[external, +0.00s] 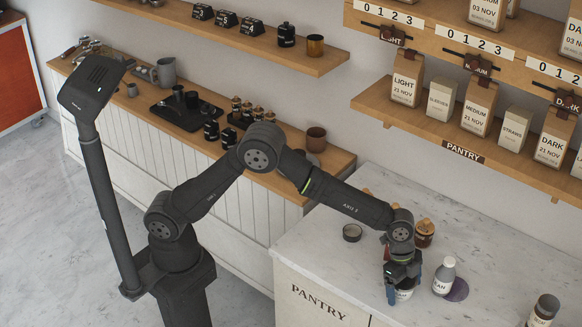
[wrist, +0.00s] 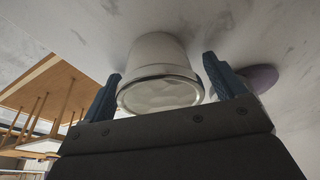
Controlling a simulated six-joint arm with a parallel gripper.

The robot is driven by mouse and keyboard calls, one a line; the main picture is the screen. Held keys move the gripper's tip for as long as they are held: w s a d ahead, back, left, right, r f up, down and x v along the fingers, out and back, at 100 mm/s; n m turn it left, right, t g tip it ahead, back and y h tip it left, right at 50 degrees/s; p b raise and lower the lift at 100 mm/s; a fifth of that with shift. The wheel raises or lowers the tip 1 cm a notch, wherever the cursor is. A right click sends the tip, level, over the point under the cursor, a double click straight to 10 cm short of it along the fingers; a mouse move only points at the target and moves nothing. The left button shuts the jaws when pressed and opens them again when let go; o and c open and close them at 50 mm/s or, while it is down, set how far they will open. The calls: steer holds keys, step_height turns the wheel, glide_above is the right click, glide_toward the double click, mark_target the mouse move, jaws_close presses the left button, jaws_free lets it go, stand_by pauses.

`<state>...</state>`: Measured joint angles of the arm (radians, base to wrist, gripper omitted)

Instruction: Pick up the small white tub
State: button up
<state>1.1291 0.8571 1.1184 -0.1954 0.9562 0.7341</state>
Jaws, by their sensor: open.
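The small white tub (wrist: 158,50) stands on the marble counter. In the wrist view it is between the two blue fingers of my gripper (wrist: 161,68), with its lidded rim facing the camera. My gripper is open, with a finger on either side of the tub and a visible gap at least on the left. In the external view my gripper (external: 401,284) points down at the counter. The tub (external: 404,294) shows only partly there, with a dark label mark, and the gripper hides the rest.
A dark-topped jar (external: 543,309) is at lower right. A round dark tin (external: 352,233) and a wood-topped jar (external: 424,235) stand farther back.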

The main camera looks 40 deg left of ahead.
steer(key=c, duration=1)
steer(key=shift+r, duration=0.1)
steer(key=shift+r, duration=0.1)
